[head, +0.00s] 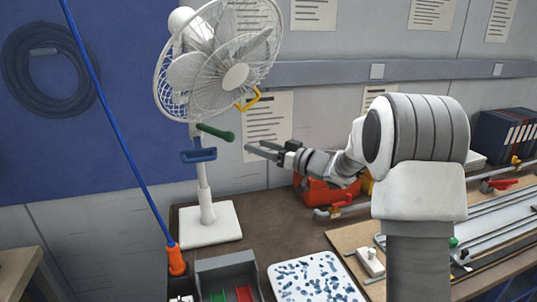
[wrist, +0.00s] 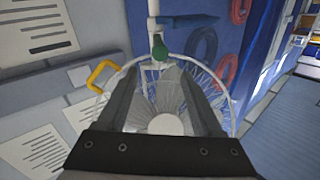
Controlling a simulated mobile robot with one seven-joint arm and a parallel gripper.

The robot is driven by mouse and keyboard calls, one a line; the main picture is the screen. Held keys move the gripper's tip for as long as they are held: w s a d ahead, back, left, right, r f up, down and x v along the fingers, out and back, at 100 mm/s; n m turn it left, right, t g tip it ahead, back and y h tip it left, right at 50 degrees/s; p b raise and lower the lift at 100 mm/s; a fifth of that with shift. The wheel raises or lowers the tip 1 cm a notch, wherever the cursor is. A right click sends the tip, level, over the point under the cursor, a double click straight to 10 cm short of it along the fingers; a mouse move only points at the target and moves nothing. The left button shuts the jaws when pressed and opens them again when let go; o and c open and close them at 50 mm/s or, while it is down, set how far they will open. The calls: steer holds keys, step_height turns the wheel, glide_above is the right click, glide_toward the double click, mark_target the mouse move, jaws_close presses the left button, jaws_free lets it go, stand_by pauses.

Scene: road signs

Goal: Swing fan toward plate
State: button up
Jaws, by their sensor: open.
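The white fan (head: 235,76) stands on a white square base (head: 208,225) at the table's left, its head facing right and toward the camera. A yellow loop handle (head: 249,99) sits on its cage rim. A green handle (head: 215,132) and a blue bracket (head: 198,155) are on the pole. The white plate (head: 312,280) with blue specks lies at the table's front. My gripper (head: 262,150) is open and empty, right of the green handle and below the cage. In the wrist view, the fan cage (wrist: 165,122) and yellow handle (wrist: 100,76) show behind the open fingers (wrist: 163,82).
A grey divided tray (head: 228,279) stands left of the plate. An orange-handled blue rod (head: 176,260) slants up at the left. A red toolbox (head: 325,192) sits behind my arm. Rails and clamps (head: 495,215) fill the right.

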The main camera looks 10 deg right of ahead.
steer(key=shift+v, duration=1.25)
steer(key=s+d+r+m+t+h, duration=0.25)
steer(key=d+r+h, duration=0.25)
steer(key=r+h, duration=0.25)
steer(key=s+d+m+h, duration=0.4)
steer(key=s+h, duration=0.2)
steer(key=s, duration=0.1)
steer(key=s+a+f+g, duration=0.1)
steer(key=s+f+g, duration=0.2)
steer(key=s, duration=0.7)
steer(key=s+a+f+g, duration=0.1)
steer(key=s+f+g, duration=0.2)
steer(key=s, duration=0.7)
steer(key=s+a+f+m+g, duration=0.1)
steer(key=s+f+g, duration=0.2)
steer(key=s, duration=0.7)
steer(key=shift+s+a+f+b, duration=0.15)
steer(key=shift+f+b, duration=0.3)
steer(key=shift+f, duration=0.4)
